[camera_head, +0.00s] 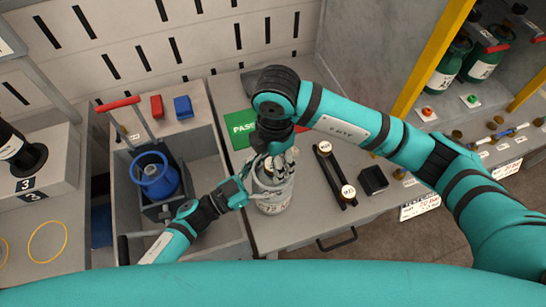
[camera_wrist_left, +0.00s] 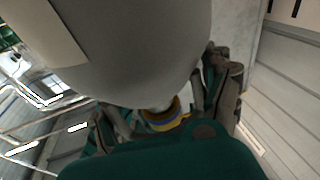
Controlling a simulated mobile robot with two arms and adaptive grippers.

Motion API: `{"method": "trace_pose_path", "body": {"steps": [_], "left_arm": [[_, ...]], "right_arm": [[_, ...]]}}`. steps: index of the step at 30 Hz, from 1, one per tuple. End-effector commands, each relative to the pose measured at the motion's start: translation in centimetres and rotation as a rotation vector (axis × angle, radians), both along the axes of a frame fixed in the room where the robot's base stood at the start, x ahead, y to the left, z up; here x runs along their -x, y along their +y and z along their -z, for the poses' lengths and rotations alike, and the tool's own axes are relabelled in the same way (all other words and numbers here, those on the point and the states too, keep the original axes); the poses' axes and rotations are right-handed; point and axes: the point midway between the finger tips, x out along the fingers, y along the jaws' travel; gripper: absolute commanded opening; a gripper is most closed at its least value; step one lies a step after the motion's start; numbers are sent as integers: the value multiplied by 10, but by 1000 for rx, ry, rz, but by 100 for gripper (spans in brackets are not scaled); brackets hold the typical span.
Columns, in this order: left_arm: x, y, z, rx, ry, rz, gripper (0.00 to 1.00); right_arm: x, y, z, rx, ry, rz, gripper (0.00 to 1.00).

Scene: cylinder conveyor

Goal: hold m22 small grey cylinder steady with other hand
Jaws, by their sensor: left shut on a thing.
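The small grey cylinder (camera_head: 275,205) stands on the grey worktop, with its lower body showing in the head view. My left gripper (camera_head: 257,187) is shut on it from the left side. In the left wrist view the grey cylinder (camera_wrist_left: 140,55) fills the upper middle, with fingers of my left gripper (camera_wrist_left: 165,110) on both sides of it. My right gripper (camera_head: 278,162) reaches down from above at the top of the cylinder. Its fingers overlap the cylinder's top, so its grip and the cylinder's neck are hidden.
A black rack with two white-capped pieces (camera_head: 335,175) and a black box (camera_head: 373,180) lie right of the cylinder. A green PASS mat (camera_head: 238,124) lies behind. A grey bin (camera_head: 205,155) with a blue round part (camera_head: 155,176) is at left. Green bottles (camera_head: 484,62) stand far right.

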Motion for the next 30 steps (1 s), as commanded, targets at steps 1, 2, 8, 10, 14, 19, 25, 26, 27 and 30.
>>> {"method": "trace_pose_path", "body": {"steps": [1, 2, 8, 10, 14, 19, 25, 26, 27, 30], "left_arm": [[0, 0, 1, -3, -2, 0, 43], [0, 0, 1, -3, -2, 0, 43], [0, 0, 1, -3, -2, 0, 43], [0, 0, 1, -3, -2, 0, 43], [0, 0, 1, -3, -2, 0, 43], [0, 0, 1, -3, -2, 0, 43], [0, 0, 1, -3, -2, 0, 43], [0, 0, 1, -3, -2, 0, 43], [0, 0, 1, -3, -2, 0, 43], [0, 0, 1, -3, -2, 0, 43]], "right_arm": [[0, 0, 0, 0, 0, 1, 60], [0, 0, 0, 0, 0, -1, 60], [-1, -1, 0, 7, -5, -234, 60], [-1, 0, 0, 7, -5, -351, 60], [0, 0, 0, 10, -6, -495, 60], [0, 0, 0, 8, -5, -524, 60], [0, 0, 0, 11, -6, -558, 60], [0, 0, 0, 12, -7, -590, 60], [-1, 0, 0, 15, -8, -648, 60], [-1, 0, 0, 18, -10, -821, 60]]}}
